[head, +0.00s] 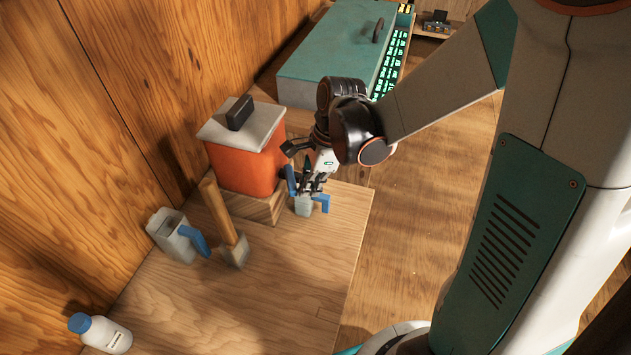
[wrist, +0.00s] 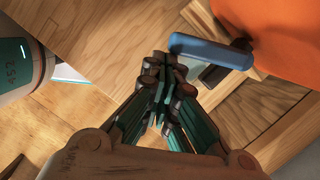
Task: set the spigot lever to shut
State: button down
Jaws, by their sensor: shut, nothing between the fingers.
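The orange drink cooler (head: 245,155) with a pale lid stands on a wooden block. A blue lever (head: 291,180) shows at its front beside my gripper (head: 313,186). In the wrist view a blue bar (wrist: 212,50), which looks like the spigot lever, lies crosswise beside the orange cooler wall (wrist: 280,30). My gripper (wrist: 162,88) is shut and empty, its fingertips close to the bar's left end; I cannot tell whether they touch. A small grey cup (head: 304,208) with a blue handle stands below my gripper. The spigot body is mostly hidden.
A grey mug (head: 172,237) with a blue handle and a wooden-handled mallet (head: 236,251) stand left on the bench (head: 280,290). A white bottle (head: 107,336) with a blue cap is at the lower left. A teal box (head: 335,55) stands behind. The front bench is clear.

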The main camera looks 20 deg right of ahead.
jog(key=shift+s+a, duration=0.1)
jog(key=shift+a, duration=0.2)
jog(key=shift+d, duration=0.1)
dwell(0.5)
